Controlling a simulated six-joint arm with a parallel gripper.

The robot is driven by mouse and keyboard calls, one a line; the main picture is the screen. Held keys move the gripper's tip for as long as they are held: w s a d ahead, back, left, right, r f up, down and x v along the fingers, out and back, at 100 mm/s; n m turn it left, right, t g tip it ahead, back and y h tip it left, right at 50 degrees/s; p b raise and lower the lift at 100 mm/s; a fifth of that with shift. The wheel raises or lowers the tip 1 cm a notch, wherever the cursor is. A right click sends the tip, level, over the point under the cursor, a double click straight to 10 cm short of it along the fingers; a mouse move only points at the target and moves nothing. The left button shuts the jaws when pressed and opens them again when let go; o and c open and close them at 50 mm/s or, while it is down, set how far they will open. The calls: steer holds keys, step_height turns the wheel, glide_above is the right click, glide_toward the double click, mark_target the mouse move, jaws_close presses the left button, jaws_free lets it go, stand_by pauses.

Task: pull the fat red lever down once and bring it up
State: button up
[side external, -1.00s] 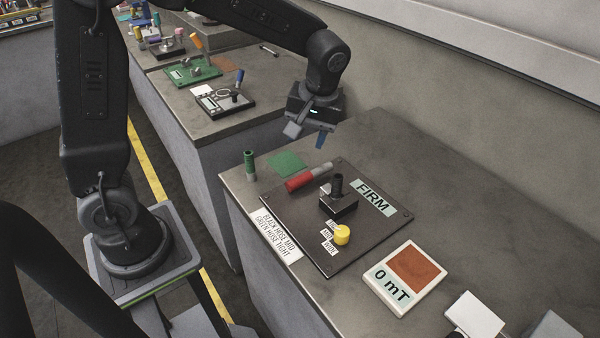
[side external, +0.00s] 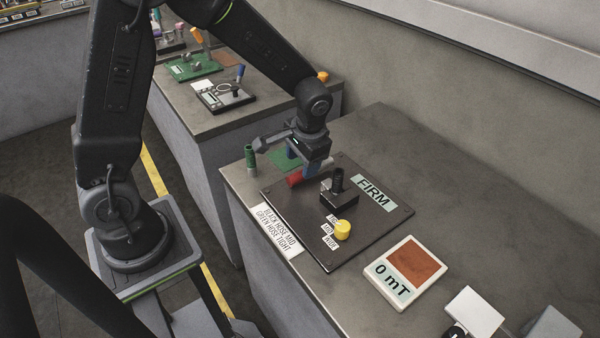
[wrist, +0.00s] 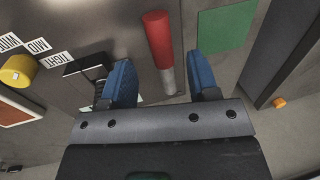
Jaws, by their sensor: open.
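The fat red lever (side external: 295,179) lies low over the dark panel (side external: 318,245), its red grip pointing left in the side view. The wrist view shows its red grip (wrist: 158,38) and grey shaft (wrist: 170,80). My gripper (side external: 311,171) is open above the lever, its blue fingers pointing down. In the wrist view my fingers (wrist: 160,85) stand apart, with the lever lying between them in the picture. I cannot tell whether a finger touches it. My gripper hides the lever's shaft end in the side view.
A black post on a block (side external: 338,192), a yellow knob (side external: 342,230) and a FIRM label (side external: 373,194) are on the panel. A green cylinder (side external: 249,158) stands behind left. A 0 mT display (side external: 405,268) lies at front right.

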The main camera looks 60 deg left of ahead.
mark_target(300, 173)
steer(key=f, duration=0.2)
steer(key=a+f, duration=0.1)
steer(key=f, duration=0.2)
jaws_close()
stand_by(0.5)
